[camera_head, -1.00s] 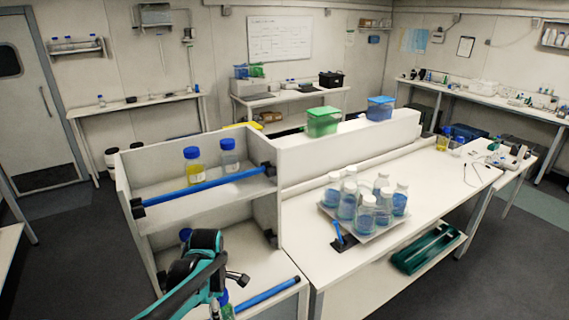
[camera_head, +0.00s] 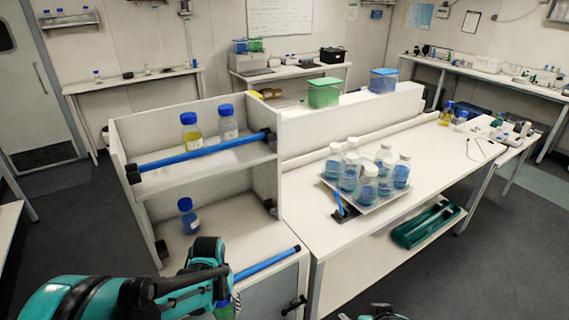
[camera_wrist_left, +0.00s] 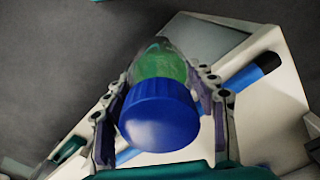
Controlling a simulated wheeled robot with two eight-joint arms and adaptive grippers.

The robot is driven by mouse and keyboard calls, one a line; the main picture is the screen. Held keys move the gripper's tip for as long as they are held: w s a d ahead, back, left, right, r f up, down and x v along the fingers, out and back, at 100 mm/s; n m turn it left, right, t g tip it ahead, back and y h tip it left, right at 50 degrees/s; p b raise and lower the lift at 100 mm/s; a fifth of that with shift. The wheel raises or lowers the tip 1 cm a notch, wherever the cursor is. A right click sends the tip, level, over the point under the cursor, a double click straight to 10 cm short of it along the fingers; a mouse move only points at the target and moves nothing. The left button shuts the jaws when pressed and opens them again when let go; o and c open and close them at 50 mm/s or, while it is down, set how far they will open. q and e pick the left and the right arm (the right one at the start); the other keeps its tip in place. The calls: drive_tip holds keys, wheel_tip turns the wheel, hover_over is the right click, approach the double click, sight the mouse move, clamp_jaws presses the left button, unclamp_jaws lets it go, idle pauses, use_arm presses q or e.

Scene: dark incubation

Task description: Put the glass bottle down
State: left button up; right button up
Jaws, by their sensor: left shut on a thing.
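My left gripper (camera_head: 222,292) is shut on a glass bottle (camera_head: 224,310) in front of the shelf unit, low in the head view. The arm hides much of the bottle there. In the left wrist view the bottle (camera_wrist_left: 158,66) has a big blue cap (camera_wrist_left: 160,115) and greenish contents, with the gripper fingers (camera_wrist_left: 163,82) on both sides. The cap faces the camera. I cannot tell whether the bottle touches anything below. A teal part at the bottom edge (camera_head: 378,314) seems to be my right arm; its jaws are unclear.
The white shelf unit (camera_head: 125,215) has blue rails; a blue-capped bottle (camera_head: 188,216) stands on its lower level and two stand above. A tray (camera_head: 372,207) of several bottles is on the bench (camera_head: 440,160). The lower level's right part looks clear.

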wheel_tip(320, 180, down, 10)
drive_tip(key=b, duration=0.8)
drive_tip(key=shift+f+b, duration=0.15)
drive_tip(key=shift+b, duration=0.2)
